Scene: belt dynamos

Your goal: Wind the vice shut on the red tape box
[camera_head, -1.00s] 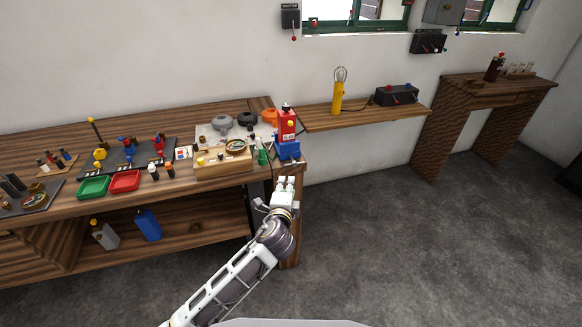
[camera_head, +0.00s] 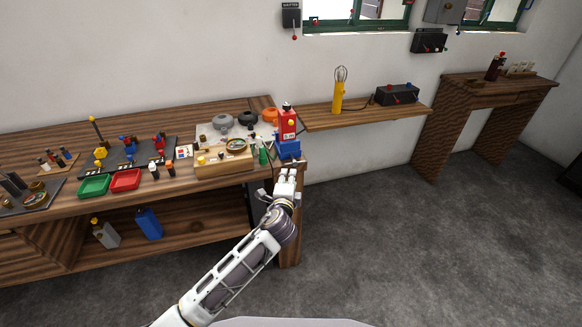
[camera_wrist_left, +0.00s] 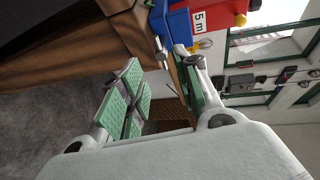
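The blue vice (camera_head: 288,150) stands at the right end of the workbench. The red tape box (camera_head: 288,124) sits upright in its top. In the left wrist view the blue vice (camera_wrist_left: 180,28) and the red tape box (camera_wrist_left: 215,16), with a "5 m" label, show beyond the fingers. A thin metal vice handle (camera_wrist_left: 160,50) shows near the fingertips. My left gripper (camera_head: 287,175) is just below and in front of the vice. In the wrist view its green-padded fingers (camera_wrist_left: 160,82) are apart with nothing gripped between them. My right gripper is not in view.
A wooden tray (camera_head: 222,167) and a green bottle (camera_head: 262,155) stand close left of the vice. Green and red bins (camera_head: 95,187) lie further left. A wall shelf (camera_head: 360,117) with a yellow lamp (camera_head: 337,98) is to the right. The floor in front is clear.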

